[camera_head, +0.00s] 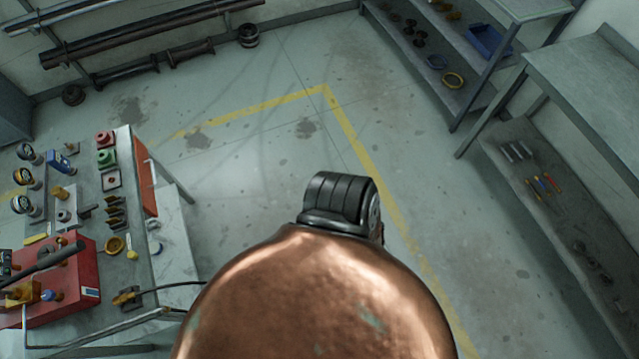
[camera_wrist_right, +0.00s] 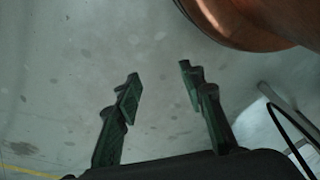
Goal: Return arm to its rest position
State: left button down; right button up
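My right gripper (camera_wrist_right: 160,82) shows in the right wrist view with its two dark green fingers spread apart. Nothing is between the fingers; only grey floor shows behind them. In the head view, a large rounded copper-coloured body with greenish spots (camera_head: 320,300) fills the bottom middle, with a black ridged part (camera_head: 340,200) at its top. I cannot tell whether these belong to me. A copper surface (camera_wrist_right: 235,25) also shows at the top right of the wrist view, apart from the fingers. Neither gripper can be made out in the head view, and no gate valve is recognisable.
A cluttered workbench (camera_head: 180,235) with a red toolbox (camera_head: 70,285) stands at the left. Metal shelves (camera_head: 590,90) line the right. Pipes (camera_head: 150,40) rest along the back wall. The floor between, with a yellow line (camera_head: 385,195), is clear. A black cable (camera_wrist_right: 290,140) shows in the wrist view.

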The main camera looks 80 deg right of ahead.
jog(key=s+n, duration=0.2)
jog(key=s, duration=0.1)
jog(key=s+n+g, duration=0.1)
jog(key=s, duration=0.1)
jog(key=shift+s+d+f, duration=0.25)
jog(key=shift+d+f, duration=0.15)
